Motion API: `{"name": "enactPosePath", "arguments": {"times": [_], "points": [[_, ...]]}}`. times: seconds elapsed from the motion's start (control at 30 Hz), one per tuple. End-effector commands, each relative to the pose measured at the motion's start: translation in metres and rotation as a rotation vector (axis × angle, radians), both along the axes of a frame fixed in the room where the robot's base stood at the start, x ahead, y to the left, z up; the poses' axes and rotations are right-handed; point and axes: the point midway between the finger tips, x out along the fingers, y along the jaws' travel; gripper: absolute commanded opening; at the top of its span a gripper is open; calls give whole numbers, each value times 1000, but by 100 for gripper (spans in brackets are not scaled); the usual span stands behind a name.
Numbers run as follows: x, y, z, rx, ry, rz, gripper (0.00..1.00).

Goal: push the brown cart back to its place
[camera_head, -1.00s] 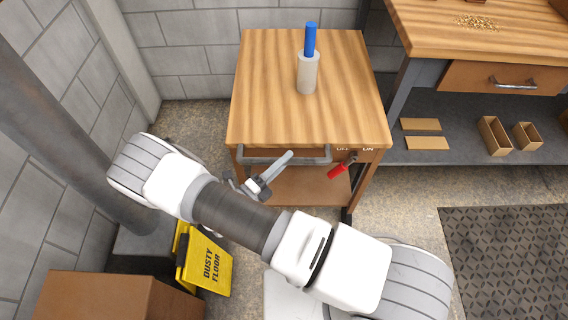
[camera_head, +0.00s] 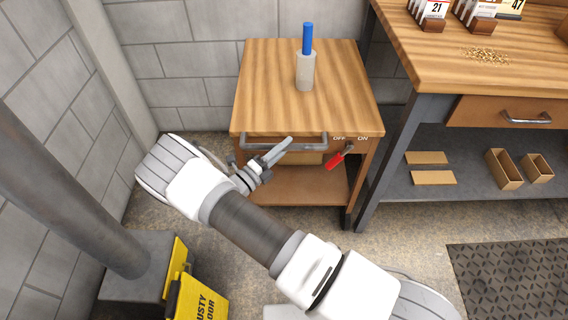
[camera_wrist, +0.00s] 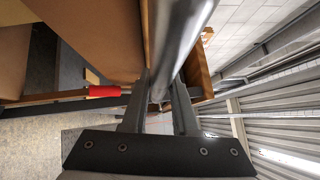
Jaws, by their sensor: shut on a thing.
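The brown cart (camera_head: 265,95) has a striped wooden top and a lower shelf. It stands by the back wall, left of the workbench; I cannot tell whether it touches the wall. A grey bar handle (camera_head: 312,146) runs along its front. My gripper (camera_head: 284,147) is at the left-middle of this handle. In the wrist view, my gripper (camera_wrist: 160,103) is shut on the handle bar (camera_wrist: 180,38), which passes between the fingers. A red lever (camera_head: 335,160) hangs slanted below the OFF/ON marks on the cart's front, and its red grip (camera_wrist: 104,91) shows in the wrist view.
The workbench (camera_head: 440,60) is close on the right. A grey post (camera_head: 70,180) and yellow floor sign (camera_head: 197,302) are at left. A dark mat (camera_head: 515,280) lies at lower right.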

Motion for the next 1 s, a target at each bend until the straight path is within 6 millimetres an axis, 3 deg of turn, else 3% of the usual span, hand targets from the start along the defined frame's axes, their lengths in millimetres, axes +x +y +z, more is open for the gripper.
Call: {"name": "enactPosePath", "arguments": {"times": [0.2, 0.4, 0.97, 1.0], "points": [[31, 0, 0, 0, -5, 2, 0], [47, -1, 0, 0, -4, 1, 0], [56, -1, 2, 1, -4, 5, 0], [56, -1, 2, 2, -4, 5, 32]]}}
